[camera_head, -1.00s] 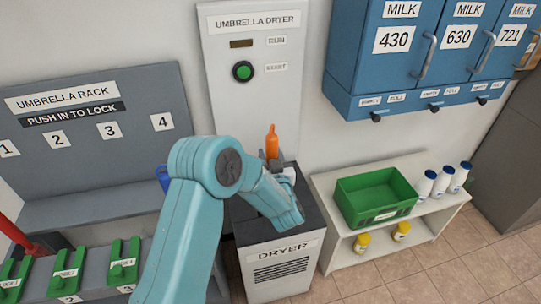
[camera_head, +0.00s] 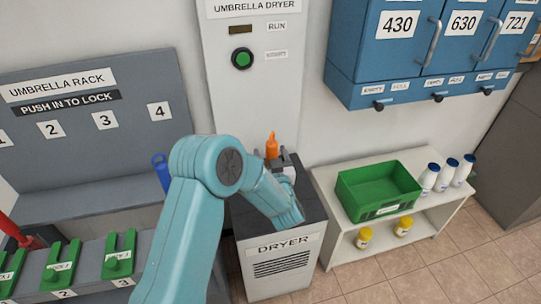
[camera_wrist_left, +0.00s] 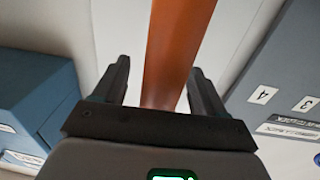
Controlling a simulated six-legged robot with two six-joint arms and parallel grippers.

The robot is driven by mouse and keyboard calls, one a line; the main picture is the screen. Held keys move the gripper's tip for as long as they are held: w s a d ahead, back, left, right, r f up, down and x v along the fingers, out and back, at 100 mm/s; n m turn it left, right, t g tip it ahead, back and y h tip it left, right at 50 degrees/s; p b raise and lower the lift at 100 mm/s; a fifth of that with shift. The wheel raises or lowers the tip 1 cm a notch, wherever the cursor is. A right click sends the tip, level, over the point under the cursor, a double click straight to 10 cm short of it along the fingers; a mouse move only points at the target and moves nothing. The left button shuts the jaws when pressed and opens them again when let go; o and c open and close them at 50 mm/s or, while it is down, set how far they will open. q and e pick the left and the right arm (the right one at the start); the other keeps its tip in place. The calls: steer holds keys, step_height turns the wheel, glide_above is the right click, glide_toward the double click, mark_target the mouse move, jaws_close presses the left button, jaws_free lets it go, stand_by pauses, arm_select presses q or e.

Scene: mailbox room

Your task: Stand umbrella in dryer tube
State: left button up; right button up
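The orange umbrella (camera_head: 272,146) stands upright at the top of the dryer (camera_head: 278,243), and its handle end shows above my left gripper. Its lower part and the tube opening are hidden behind my teal arm and gripper. My left gripper (camera_head: 282,160) is over the dryer top, with its fingers spread. In the left wrist view the orange umbrella (camera_wrist_left: 176,50) passes between the two dark fingers, with a visible gap on the left side. Whether the umbrella rests on the tube's bottom cannot be seen. My right gripper is not in view.
The dryer panel with a green button (camera_head: 242,59) rises behind. The umbrella rack (camera_head: 90,130) is left, with green clamps (camera_head: 118,255) and a blue handle (camera_head: 161,172). A shelf right of the dryer holds a green crate (camera_head: 350,203) and several bottles. Blue milk lockers (camera_head: 430,65) hang above.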

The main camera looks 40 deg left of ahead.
arm_select(q)
steer(key=p+v, duration=0.1)
steer(key=v, duration=1.5)
steer(key=shift+s+d, duration=0.2)
steer(key=shift+s, duration=0.05)
